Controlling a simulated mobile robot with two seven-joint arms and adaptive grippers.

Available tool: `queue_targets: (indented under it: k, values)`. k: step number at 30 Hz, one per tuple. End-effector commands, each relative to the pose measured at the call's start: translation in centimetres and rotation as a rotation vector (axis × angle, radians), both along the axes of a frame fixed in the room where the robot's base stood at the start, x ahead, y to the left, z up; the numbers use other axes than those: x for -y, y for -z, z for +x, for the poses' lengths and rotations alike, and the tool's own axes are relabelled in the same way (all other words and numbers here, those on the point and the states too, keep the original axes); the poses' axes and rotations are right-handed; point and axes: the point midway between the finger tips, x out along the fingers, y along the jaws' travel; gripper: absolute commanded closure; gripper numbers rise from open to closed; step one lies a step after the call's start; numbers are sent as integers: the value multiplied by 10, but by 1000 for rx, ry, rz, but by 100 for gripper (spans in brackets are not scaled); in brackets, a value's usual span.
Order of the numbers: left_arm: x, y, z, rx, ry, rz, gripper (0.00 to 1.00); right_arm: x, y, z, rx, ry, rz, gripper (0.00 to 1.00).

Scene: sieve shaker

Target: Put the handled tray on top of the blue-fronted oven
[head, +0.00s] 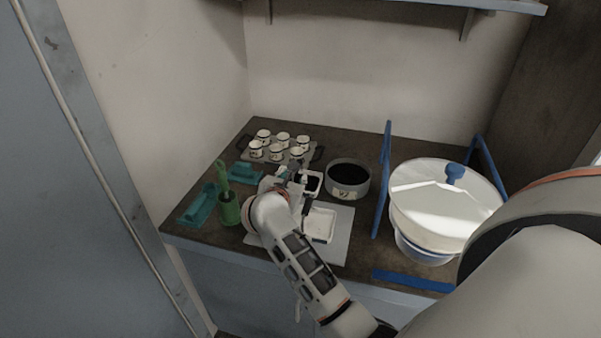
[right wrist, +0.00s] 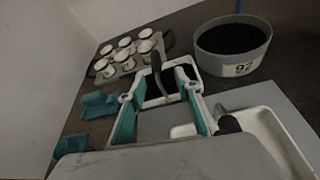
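The handled tray (head: 269,160) stands at the back left of the dark bench, with several small white cups on it and dark handles at its two ends. The tray also shows at the upper left of the right wrist view (right wrist: 126,66). My right gripper (head: 293,174) is over the bench in front of the tray, apart from its handles. In the right wrist view its teal fingers (right wrist: 160,80) are spread, with no tray between them. My left gripper is out of view. I cannot make out a blue-fronted oven in these views.
A round pan of dark grains (head: 348,180) stands right of my gripper. White trays (head: 320,225) lie on a pale sheet (head: 338,247). A green cup (head: 229,210) and teal holders (head: 198,205) are left. A large lidded bowl (head: 440,205) between blue bars is right.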

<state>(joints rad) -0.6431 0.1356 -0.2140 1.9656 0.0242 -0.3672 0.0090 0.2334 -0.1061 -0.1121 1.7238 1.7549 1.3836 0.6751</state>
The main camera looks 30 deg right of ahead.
Motion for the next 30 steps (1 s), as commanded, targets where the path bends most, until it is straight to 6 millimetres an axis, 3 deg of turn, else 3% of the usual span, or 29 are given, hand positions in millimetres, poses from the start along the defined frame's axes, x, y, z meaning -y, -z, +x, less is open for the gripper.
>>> queue_targets:
  k: [11,22,30]
  values:
    - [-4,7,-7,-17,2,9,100,16,9,16,-2,2,5,67]
    - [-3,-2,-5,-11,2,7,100,47,17,51,-2,2,4,67]
    - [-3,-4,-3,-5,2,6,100,52,22,55,-1,2,8,67]
